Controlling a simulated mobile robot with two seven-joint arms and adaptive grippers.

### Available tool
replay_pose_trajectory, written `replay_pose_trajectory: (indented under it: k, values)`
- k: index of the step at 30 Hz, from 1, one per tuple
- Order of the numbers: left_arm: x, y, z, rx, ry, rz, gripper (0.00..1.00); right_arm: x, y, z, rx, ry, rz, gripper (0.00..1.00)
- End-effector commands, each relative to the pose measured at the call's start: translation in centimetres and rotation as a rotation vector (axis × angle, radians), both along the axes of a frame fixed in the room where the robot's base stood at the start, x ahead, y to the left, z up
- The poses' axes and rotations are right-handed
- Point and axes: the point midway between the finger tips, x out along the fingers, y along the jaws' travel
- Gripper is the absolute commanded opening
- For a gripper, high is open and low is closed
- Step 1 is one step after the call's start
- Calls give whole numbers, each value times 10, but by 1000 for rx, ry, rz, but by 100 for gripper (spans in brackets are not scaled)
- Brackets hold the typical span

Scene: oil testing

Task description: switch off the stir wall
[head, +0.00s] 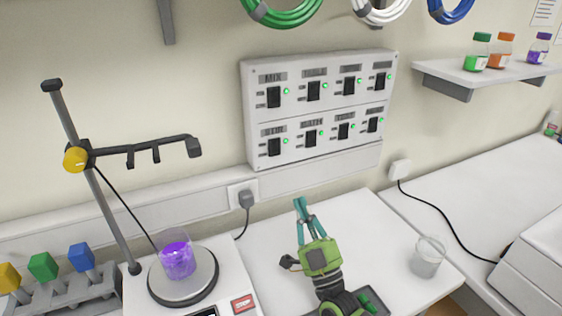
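A white wall panel (328,88) holds two rows of black rocker switches, each with a label above and a lit green light beside it. The bottom-left switch (274,147) sits under a label that seems to read STIR; its green light (291,142) is lit. The top-left label reads MIX, and the other labels are hard to read. My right gripper (300,203) points up toward the panel from below, with teal fingertips close together and nothing visible between them. It is below and right of the STIR switch, apart from it. My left gripper is out of view.
A stirrer plate (208,292) carries a beaker of purple liquid (178,260) at the left, beside a clamp stand (107,210). A plug (246,198) sits in the wall below the panel. An empty beaker (427,258) stands right of my gripper.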

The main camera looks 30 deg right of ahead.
Motion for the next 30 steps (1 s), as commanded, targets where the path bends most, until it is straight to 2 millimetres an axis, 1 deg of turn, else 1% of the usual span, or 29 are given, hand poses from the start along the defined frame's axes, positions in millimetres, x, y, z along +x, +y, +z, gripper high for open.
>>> replay_pose_trajectory:
  k: [1, 7, 9, 13, 15, 21, 24, 30]
  values:
    - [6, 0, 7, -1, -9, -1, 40, 6, 0, 10, -1, -4, 1, 0]
    - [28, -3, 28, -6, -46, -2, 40, 39, -2, 38, -1, -3, 1, 0]
    - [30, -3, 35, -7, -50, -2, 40, 51, -3, 47, -2, -4, 0, 0]
    - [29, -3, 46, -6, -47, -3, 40, 74, -5, 64, -2, -2, 0, 0]
    - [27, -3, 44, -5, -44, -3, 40, 84, -5, 56, -1, 2, 0, 0]
    - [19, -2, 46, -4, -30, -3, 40, 103, -6, 52, -1, 1, 1, 0]
    - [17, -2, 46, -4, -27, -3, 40, 108, -6, 51, 0, 0, 0, 0]
    - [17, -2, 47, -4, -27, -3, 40, 110, -6, 50, 0, 1, 0, 0]
